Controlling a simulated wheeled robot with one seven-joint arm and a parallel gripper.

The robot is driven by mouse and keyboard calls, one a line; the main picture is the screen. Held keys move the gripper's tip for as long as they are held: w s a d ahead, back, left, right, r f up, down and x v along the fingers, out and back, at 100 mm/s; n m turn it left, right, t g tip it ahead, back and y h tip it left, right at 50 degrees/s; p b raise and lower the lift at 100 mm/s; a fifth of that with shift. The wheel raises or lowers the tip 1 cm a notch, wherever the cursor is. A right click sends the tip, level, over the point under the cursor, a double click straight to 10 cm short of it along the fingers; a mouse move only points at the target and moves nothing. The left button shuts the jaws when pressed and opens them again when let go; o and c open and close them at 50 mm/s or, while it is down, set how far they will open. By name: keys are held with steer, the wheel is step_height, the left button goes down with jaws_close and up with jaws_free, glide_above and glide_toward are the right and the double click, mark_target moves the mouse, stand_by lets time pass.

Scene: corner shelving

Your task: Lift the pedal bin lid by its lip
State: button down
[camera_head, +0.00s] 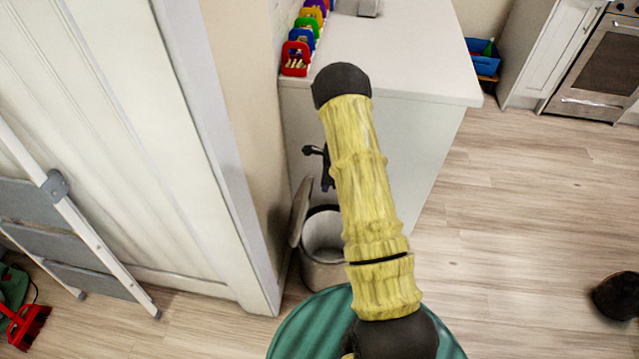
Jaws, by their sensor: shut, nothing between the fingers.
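The pedal bin (326,272) stands on the floor in the narrow space between the door frame and the white counter. Its lid (301,212) is raised and stands steeply tilted at the bin's left side, so the pale inside of the bin shows. My gripper (309,150) is small and dark in view, above the bin and the upper edge of the lid, with a visible gap to the lid. It is shut and empty. My yellow arm hides part of the gripper and the right side of the bin. The pedal is not visible.
The white counter (431,88) bears several coloured bins (296,58) along the wall. A step ladder (70,235) leans at left. A red brush (25,325) lies at lower left. A dark object (617,296) is at right. The wood floor right of my arm is mostly clear.

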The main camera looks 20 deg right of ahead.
step_height(320, 180, up, 10)
steer(key=shift+s+a+p, duration=0.15)
steer(key=shift+p, duration=0.15)
steer(key=shift+f, duration=0.1)
steer(key=c, duration=1.8)
jaws_free()
steer(key=shift+c, duration=0.2)
steer(key=shift+o, duration=1.1)
steer(key=shift+s+a+r, duration=0.1)
steer(key=shift+a+r, duration=0.05)
steer(key=shift+r, duration=0.1)
steer(key=s+a+r+n+h, duration=0.1)
steer(key=s+a+r+n, duration=0.4)
steer(key=s+r+n, duration=0.3)
steer(key=s+a+r+n+t, duration=0.1)
steer(key=s+a+r+n, duration=0.3)
steer(key=s+r+n, duration=0.5)
steer(key=s+n, duration=0.6)
steer(key=shift+a+n+t+h, duration=0.3)
steer(key=shift+a+h, duration=0.05)
steer(key=shift+h, duration=0.05)
